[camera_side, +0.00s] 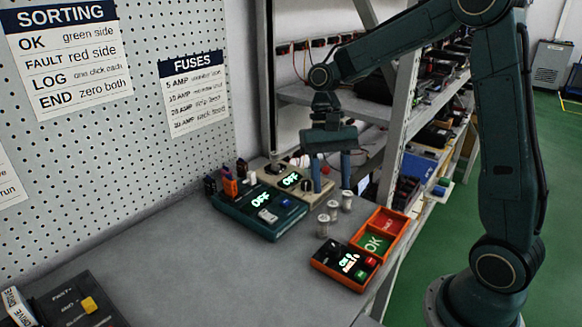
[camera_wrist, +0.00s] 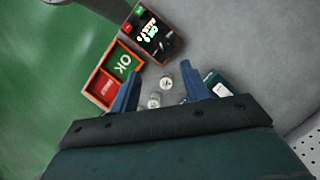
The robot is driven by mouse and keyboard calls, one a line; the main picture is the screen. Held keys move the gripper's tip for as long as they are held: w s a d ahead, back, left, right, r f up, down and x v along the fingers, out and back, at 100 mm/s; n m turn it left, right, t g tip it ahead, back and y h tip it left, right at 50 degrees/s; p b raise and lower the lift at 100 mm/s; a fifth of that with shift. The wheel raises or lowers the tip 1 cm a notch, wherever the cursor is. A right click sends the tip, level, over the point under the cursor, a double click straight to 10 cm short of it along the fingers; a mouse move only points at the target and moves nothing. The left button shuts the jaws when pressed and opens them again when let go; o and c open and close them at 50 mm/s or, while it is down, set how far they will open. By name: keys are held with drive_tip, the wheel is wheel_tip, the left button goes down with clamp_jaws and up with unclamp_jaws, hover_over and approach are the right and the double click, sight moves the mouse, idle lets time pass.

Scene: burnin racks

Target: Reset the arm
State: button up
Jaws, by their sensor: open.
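My gripper (camera_side: 331,176) is open and empty, pointing down above the back of the bench in the side view. In the wrist view its two blue fingers (camera_wrist: 161,72) are spread apart. Several small silver cylinders (camera_side: 333,209) stand on the bench in front of it, apart from the fingers in the side view. They also show between the fingers in the wrist view (camera_wrist: 166,82). A teal tester box (camera_side: 262,213) reads "OFF", and a beige unit (camera_side: 300,184) behind it is also lit "OFF".
An orange tray (camera_side: 395,222) with green "OK" and red sides sits at the bench's right edge, beside a black counter box (camera_side: 345,265). A dark box (camera_side: 75,305) stands at front left. Shelving (camera_side: 405,110) rises behind. The middle of the bench (camera_side: 190,260) is clear.

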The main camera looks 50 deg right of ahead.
drive_tip(key=s+a+r+n+t+h, duration=0.1)
drive_tip(key=s+r+n+t, duration=0.2)
drive_tip(key=s, duration=0.4)
drive_tip(key=s+a+r+n+t+h, duration=0.1)
drive_tip(key=s+r+n+t, duration=0.3)
drive_tip(key=s, duration=0.4)
drive_tip(key=shift+s+a+r+n+t+h, duration=0.2)
drive_tip(key=shift+a+r+n+t+h, duration=0.15)
drive_tip(key=shift+r+t, duration=0.6)
drive_tip(key=shift+w, duration=0.1)
